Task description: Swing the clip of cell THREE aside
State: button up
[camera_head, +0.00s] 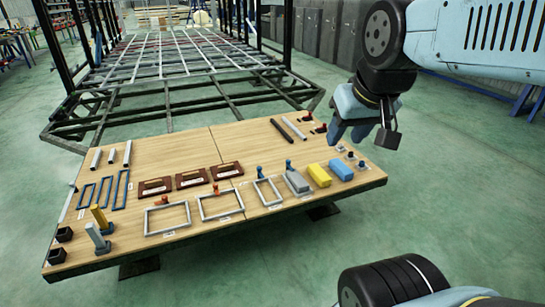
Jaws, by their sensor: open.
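Three grey rectangular frames lie in a row along the near side of the wooden table: a left frame (167,217), a middle frame (220,204) and a right frame (268,192). Small upright pieces stand at their far edges: an orange one (164,200) at the left, an orange-red one (215,188) at the middle and a blue one (259,171) at the right. These may be the clips. The labels are too small to read, so I cannot tell which cell is THREE. My gripper (367,134) is open and empty, above the table's right end, apart from the frames.
The wooden table (190,147) also holds brown trays (192,178), grey, yellow (319,175) and blue blocks, dark rods (289,128), blue frames and upright posts (99,218) at left. The trailer chassis (180,105) stands behind. Green floor is open at right.

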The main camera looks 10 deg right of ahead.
aim_at(259, 168)
jog(key=z, duration=0.45)
jog(key=i, duration=1.55)
jog(key=u, duration=0.65)
jog(key=k, duration=0.9)
jog(key=u, duration=0.2)
jog(key=i, duration=0.95)
jog(key=z, duration=0.05)
